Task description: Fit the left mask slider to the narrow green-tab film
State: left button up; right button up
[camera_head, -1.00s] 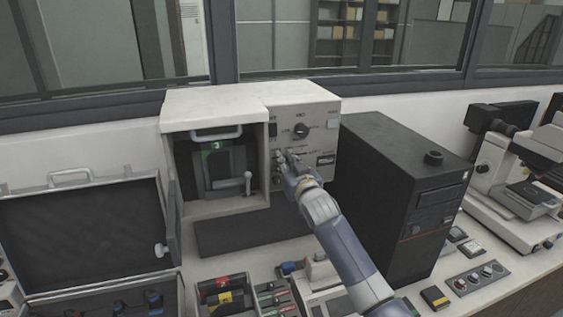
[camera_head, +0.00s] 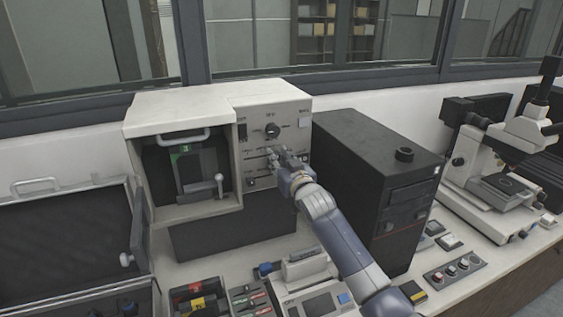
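The beige mounting press (camera_head: 180,105) stands on the bench with its chamber open. Inside the chamber is a dark frame with a green tab (camera_head: 180,161) marked with what looks like a 3. The press's front panel (camera_head: 295,110) has a dark round knob and horizontal slider slots below it. My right gripper (camera_head: 280,157) is at the slots, over the panel's right part, and covers some of them. Whether it touches a slider and how far its fingers are closed is too small to tell. A small knob (camera_head: 252,182) shows low on the panel. My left gripper is out of view.
A black tower case (camera_head: 350,150) stands close on the right of my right arm. Colour-tabbed cartridges (camera_head: 200,300) and a device with a screen (camera_head: 318,304) sit in front. An open case (camera_head: 65,235) is at left, a microscope (camera_head: 500,180) at right.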

jog(key=v, duration=1.2)
jog(key=shift+d, duration=0.1)
